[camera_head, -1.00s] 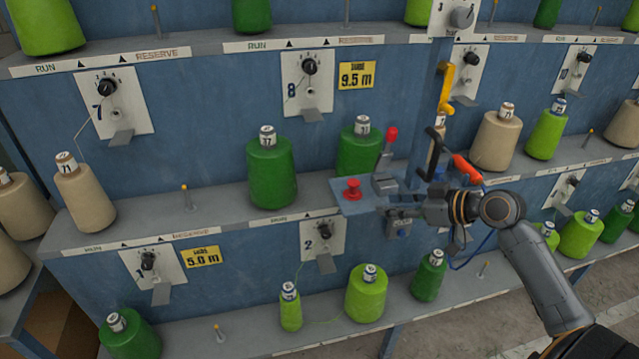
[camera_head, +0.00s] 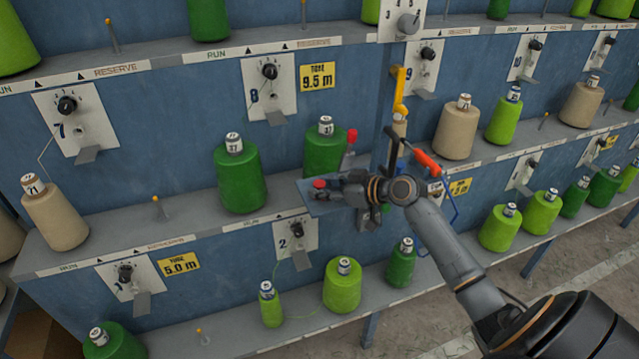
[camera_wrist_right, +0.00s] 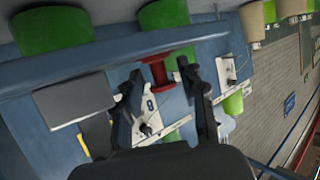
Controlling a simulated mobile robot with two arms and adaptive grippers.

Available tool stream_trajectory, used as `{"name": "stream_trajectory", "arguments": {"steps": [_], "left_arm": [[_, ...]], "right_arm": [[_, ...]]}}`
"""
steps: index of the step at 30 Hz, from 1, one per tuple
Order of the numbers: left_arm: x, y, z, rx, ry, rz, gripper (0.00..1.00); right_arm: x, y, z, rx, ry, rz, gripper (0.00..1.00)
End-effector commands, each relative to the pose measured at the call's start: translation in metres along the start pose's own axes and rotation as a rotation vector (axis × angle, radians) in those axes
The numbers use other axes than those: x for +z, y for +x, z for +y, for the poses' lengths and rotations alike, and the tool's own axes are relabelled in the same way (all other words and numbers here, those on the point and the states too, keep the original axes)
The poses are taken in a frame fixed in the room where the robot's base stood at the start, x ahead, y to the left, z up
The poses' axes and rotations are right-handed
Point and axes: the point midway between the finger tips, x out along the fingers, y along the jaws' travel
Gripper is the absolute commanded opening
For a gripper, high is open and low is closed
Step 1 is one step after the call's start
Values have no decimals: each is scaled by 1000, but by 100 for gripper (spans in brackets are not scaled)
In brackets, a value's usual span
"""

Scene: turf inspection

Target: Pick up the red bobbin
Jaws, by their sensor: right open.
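The red bobbin (camera_head: 319,184) sits on a small blue plate (camera_head: 307,197) that juts from the rack beside the green cones. My right gripper (camera_head: 337,188) is open, just to the right of the bobbin in the head view, and partly covers it. In the right wrist view the red bobbin (camera_wrist_right: 158,73) shows ahead, in the gap between the two dark fingertips of the right gripper (camera_wrist_right: 160,82). I cannot tell whether a finger touches it. My left gripper is not in view.
Dark green cones (camera_head: 240,182) stand close left of the plate, another (camera_head: 323,150) behind it. A red-tipped lever (camera_head: 351,137) and a yellow hook (camera_head: 400,92) rise near the gripper. An orange-handled tool (camera_head: 426,160) is behind the arm. Lime cones (camera_head: 342,288) stand on the lower shelf.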

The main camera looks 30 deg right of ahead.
Motion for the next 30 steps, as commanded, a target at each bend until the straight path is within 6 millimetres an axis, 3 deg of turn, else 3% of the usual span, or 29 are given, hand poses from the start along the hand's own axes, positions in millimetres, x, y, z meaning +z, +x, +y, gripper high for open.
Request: {"name": "stream_trajectory", "arguments": {"steps": [4, 11, 17, 30], "left_arm": [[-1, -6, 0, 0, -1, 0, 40], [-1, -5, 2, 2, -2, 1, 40], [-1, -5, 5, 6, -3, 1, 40], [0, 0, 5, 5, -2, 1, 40]], "right_arm": [[0, 14, 0, 1, 1, -1, 41], [1, 16, 0, 1, -1, -2, 41], [1, 16, 0, 1, -1, -2, 6], [-5, 14, 1, 2, -5, 0, 6]]}}
